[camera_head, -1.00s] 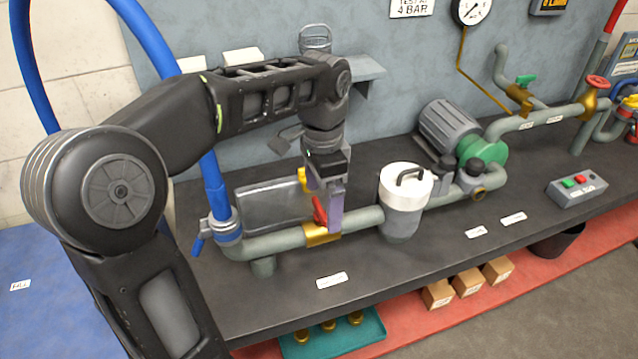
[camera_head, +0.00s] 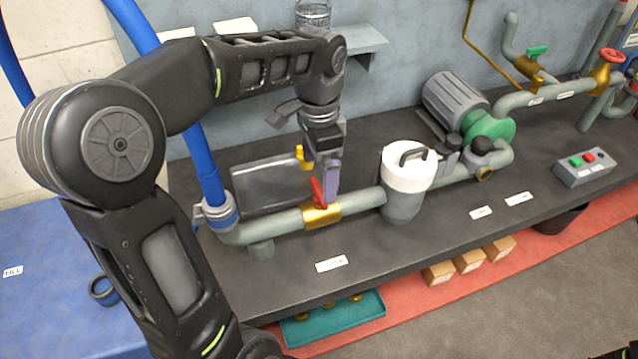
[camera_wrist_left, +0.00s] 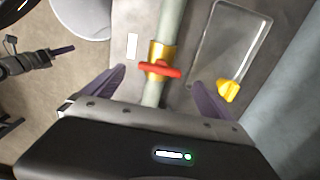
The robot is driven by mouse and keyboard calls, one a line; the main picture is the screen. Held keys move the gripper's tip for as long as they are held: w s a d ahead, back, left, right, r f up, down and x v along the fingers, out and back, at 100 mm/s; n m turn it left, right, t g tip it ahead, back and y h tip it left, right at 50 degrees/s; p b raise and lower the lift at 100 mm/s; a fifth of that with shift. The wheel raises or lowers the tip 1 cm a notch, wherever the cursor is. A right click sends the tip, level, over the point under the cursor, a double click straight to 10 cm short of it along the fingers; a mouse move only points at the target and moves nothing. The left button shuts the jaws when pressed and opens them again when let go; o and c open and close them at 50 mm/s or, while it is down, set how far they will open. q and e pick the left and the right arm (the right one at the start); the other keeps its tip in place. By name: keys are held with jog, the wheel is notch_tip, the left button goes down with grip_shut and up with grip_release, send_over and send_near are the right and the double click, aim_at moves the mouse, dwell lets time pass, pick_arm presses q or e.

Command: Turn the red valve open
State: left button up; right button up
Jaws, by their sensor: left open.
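The red valve handle (camera_head: 316,190) sits on a brass valve body (camera_head: 322,215) in the grey-green pipe on the bench. In the left wrist view the red handle (camera_wrist_left: 160,70) lies crosswise to the pipe. My left gripper (camera_head: 328,180) is just above and beside the handle, pointing down. In its wrist view its purple fingers (camera_wrist_left: 158,92) are spread wide to either side of the pipe, with the handle in line with the gap; whether they are down at its height I cannot tell.
A white-lidded canister (camera_head: 407,175) stands on the pipe to the right, near a green-and-grey motor (camera_head: 468,108). A clear tray (camera_head: 275,187) with a yellow piece (camera_head: 303,157) lies behind. A blue hose (camera_head: 207,165) rises at left. A red handwheel (camera_head: 610,58) is far right.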

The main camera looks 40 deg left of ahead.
aim_at(319, 190)
pick_arm(q)
jog(key=shift+f, duration=2.35)
jog(key=shift+c, duration=0.3)
jog(key=c, duration=1.3)
